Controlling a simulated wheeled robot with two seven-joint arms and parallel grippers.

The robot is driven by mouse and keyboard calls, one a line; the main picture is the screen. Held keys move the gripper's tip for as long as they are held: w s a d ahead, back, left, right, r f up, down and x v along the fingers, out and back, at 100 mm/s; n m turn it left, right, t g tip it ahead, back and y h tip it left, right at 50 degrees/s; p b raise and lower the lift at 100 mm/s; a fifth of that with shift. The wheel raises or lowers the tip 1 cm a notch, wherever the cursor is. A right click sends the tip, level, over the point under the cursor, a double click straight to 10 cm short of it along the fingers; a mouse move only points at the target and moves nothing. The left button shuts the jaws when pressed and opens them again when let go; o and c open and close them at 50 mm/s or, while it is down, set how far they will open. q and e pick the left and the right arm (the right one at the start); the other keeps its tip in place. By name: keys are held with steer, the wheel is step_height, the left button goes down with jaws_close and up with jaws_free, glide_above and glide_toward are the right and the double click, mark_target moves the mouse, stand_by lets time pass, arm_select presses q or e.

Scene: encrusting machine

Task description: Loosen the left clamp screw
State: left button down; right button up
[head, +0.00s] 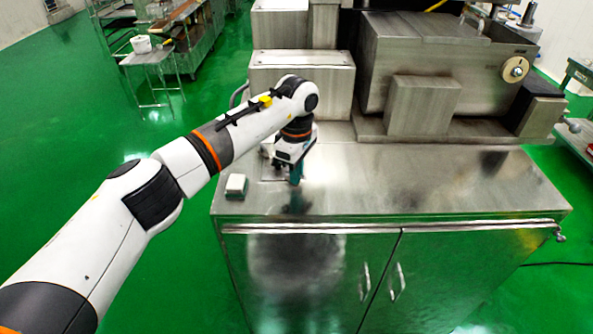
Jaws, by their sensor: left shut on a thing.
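My left arm reaches in from the left. Its gripper (296,172) points down at the left part of the steel cabinet top (430,180), in front of the box-shaped housing. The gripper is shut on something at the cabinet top. The clamp screw is hidden by the gripper and wrist, so I cannot make out its shape or how far it is turned. My right gripper is not in view.
A small white block (236,186) sits on the cabinet top left of the gripper. The steel machine housing (302,82) stands behind it. The cabinet's front and right top are clear. Wire racks (190,40) stand at the back left on green floor.

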arm_select(q)
steer(key=shift+f+n+b, duration=0.15)
steer(key=shift+n+b, duration=1.45)
steer(key=shift+b, duration=0.2)
steer(key=n+b, duration=0.3)
steer(key=n, duration=0.1)
steer(key=shift+w+n, duration=0.1)
steer(key=shift+n, duration=0.2)
steer(key=n+b, duration=0.2)
steer(key=n, duration=0.3)
steer(key=n+b, duration=0.2)
steer(key=n, duration=0.3)
steer(key=shift+r, duration=0.2)
steer(key=c, duration=1.5)
jaws_free()
steer(key=shift+r, duration=0.1)
